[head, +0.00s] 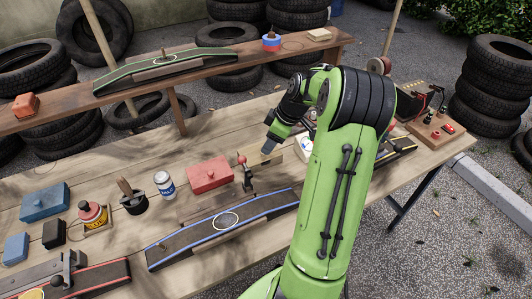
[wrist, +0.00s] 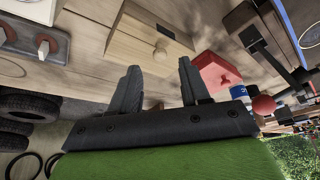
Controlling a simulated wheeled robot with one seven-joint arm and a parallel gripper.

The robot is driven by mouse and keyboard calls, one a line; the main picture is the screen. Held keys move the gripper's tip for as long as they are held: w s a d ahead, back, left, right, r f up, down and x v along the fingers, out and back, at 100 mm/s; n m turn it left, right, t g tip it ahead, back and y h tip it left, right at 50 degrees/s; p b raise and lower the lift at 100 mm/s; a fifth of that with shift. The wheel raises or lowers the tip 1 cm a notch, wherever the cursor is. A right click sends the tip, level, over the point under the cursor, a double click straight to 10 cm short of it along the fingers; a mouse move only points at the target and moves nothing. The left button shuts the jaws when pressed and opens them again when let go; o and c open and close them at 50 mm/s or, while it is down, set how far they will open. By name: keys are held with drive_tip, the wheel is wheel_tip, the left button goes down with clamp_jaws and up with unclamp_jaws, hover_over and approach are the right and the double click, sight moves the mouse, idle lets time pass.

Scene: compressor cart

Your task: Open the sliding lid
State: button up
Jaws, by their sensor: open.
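A pale wooden box (wrist: 148,22) with a round wooden knob (wrist: 161,54) on its face is in the upper middle of the wrist view; I take it for the one with the sliding lid. In the head view the wooden box (head: 270,156) shows only partly, beside my gripper and arm. My gripper (wrist: 158,82) is open, its two dark fingers pointing toward the box with the knob between and beyond their tips. Nothing is between the fingers. In the head view my gripper (head: 267,148) is above the table by the box; whether it touches is unclear.
A red box (head: 210,174) and a lever with a red ball (head: 241,159) stand left of my gripper. A blue-edged curved track (head: 180,250) lies in front. A can (head: 164,184) and a blue box (head: 45,201) are further left. A raised plank shelf (head: 60,117) runs behind.

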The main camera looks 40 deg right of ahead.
sight(266, 158)
drive_tip(key=x, duration=0.4)
drive_tip(key=shift+b, duration=0.35)
drive_tip(key=shift+r, duration=0.1)
drive_tip(key=shift+s, duration=0.1)
clamp_jaws()
